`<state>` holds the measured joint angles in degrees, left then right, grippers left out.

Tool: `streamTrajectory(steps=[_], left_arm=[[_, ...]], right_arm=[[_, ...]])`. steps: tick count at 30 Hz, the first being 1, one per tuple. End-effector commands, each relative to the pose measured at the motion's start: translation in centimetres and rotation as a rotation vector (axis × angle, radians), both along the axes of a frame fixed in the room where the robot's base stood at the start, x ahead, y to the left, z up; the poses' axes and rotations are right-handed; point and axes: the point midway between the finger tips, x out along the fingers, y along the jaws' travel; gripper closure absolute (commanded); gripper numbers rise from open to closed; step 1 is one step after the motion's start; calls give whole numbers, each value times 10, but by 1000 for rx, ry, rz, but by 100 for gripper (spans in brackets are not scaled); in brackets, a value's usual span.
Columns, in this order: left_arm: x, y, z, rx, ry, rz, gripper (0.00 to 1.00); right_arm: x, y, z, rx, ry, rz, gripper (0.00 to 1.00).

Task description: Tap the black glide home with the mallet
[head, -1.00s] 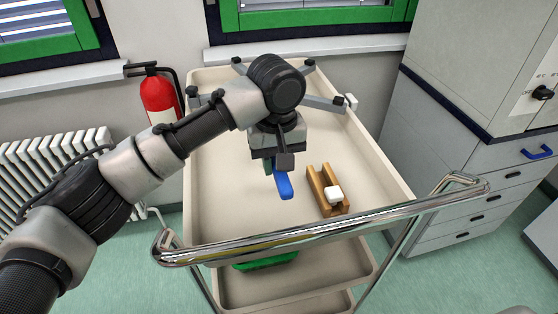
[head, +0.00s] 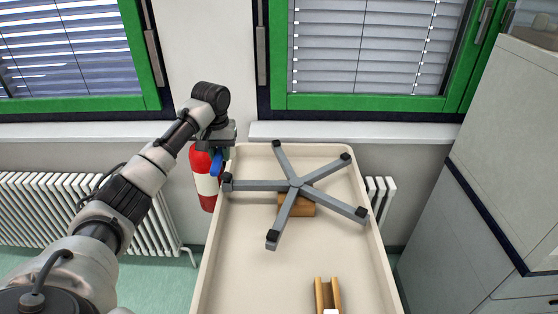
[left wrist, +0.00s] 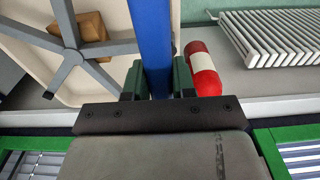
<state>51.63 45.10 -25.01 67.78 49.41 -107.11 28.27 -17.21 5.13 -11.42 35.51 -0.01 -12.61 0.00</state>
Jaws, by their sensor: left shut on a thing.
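A grey five-legged star base (head: 296,184) with black glides at its leg ends lies on the trolley. The left leg's black glide (head: 228,181) is just below my left gripper in the head view. My left gripper (head: 217,150) is shut on a blue handle (head: 216,166), taken to be the mallet's. In the left wrist view the blue handle (left wrist: 151,40) stands between the green fingers (left wrist: 158,82) and runs out of the top edge. The mallet's head cannot be made out. Which glide stands proud cannot be told. My right gripper is not in view.
A wooden block (head: 297,205) sits under the base. A wooden cradle (head: 327,294) with a white piece (head: 331,311) is at the front of the cream trolley (head: 240,275). A red extinguisher (head: 205,180) hangs behind the gripper. The trolley's middle is clear.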

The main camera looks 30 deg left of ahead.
Motion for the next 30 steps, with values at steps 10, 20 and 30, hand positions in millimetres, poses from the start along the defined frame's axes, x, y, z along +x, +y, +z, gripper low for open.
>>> streamTrajectory(steps=[10,20,30], left_arm=[[-8,21,8,0,-2,14,100],[-8,20,3,1,-2,14,100],[-8,20,-21,1,-2,15,100]], right_arm=[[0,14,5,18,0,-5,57],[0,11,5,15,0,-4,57],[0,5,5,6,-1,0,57]])
